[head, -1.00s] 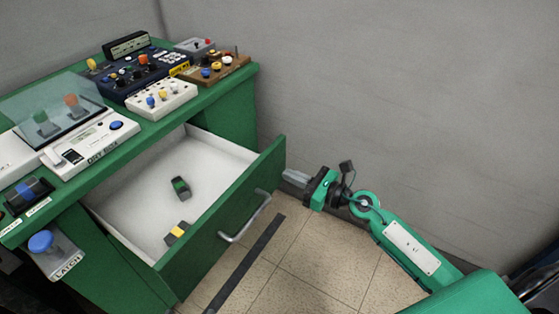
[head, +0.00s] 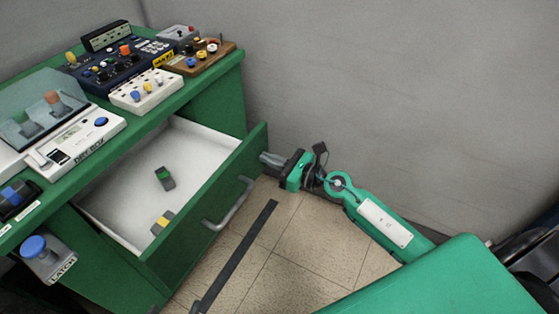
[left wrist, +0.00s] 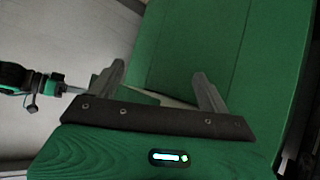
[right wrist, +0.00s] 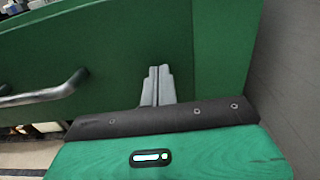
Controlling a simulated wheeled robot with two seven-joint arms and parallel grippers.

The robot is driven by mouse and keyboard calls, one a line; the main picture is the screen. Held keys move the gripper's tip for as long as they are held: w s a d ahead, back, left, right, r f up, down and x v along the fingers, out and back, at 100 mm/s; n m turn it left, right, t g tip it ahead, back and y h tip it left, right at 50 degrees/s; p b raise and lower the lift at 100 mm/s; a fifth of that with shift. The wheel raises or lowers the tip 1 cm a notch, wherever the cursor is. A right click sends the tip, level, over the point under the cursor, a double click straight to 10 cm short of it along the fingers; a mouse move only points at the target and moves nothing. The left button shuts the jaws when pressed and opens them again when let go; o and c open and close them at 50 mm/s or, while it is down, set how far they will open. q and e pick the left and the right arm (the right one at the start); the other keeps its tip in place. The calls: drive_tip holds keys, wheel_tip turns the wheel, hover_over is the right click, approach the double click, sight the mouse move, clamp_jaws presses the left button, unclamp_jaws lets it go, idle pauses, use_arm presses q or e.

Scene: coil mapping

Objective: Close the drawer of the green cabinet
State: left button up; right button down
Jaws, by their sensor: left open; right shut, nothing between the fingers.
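The green cabinet (head: 215,100) stands at the left in the head view, with its drawer (head: 205,225) pulled far out. The drawer front has a curved metal handle (head: 230,207). My right gripper (head: 264,157) is shut and empty at the drawer front's far end, beyond the handle. In the right wrist view its closed fingers (right wrist: 158,70) point at the green front; I cannot tell whether they touch. My left gripper (left wrist: 158,72) is open and empty in the left wrist view, with green panels beyond it. Only a small grey tip (head: 197,307) possibly belonging to it shows in the head view.
A green-and-grey block (head: 164,179) and a yellow-and-grey block (head: 162,222) lie in the drawer. Control boxes, including the dry box (head: 80,145), crowd the cabinet top. A grey wall (head: 400,100) runs behind my right arm.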

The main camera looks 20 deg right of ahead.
sight(235, 145)
use_arm(q)
drive_tip(key=s+a+g+y+p, duration=0.2)
drive_tip(key=a, duration=0.2)
use_arm(e)
drive_tip(key=x, duration=1.1)
drive_tip(key=shift+w+a+r, duration=0.15)
drive_tip(key=b+x, duration=0.1)
drive_tip(key=x, duration=0.5)
drive_tip(key=shift+w+a, duration=0.1)
drive_tip(key=b+x, duration=0.1)
drive_tip(key=x, duration=0.4)
drive_tip(key=shift+w+a, duration=0.3)
drive_tip(key=shift+w, duration=0.15)
use_arm(q)
drive_tip(key=d, duration=0.1)
drive_tip(key=w+d+t+h, duration=0.1)
drive_tip(key=d, duration=0.1)
drive_tip(key=d+t+h, duration=0.1)
drive_tip(key=shift+w+d, duration=0.2)
drive_tip(key=shift+w, duration=0.2)
use_arm(e)
drive_tip(key=shift+r, duration=0.15)
drive_tip(key=shift+r, duration=0.1)
use_arm(q)
drive_tip(key=shift+b, duration=0.3)
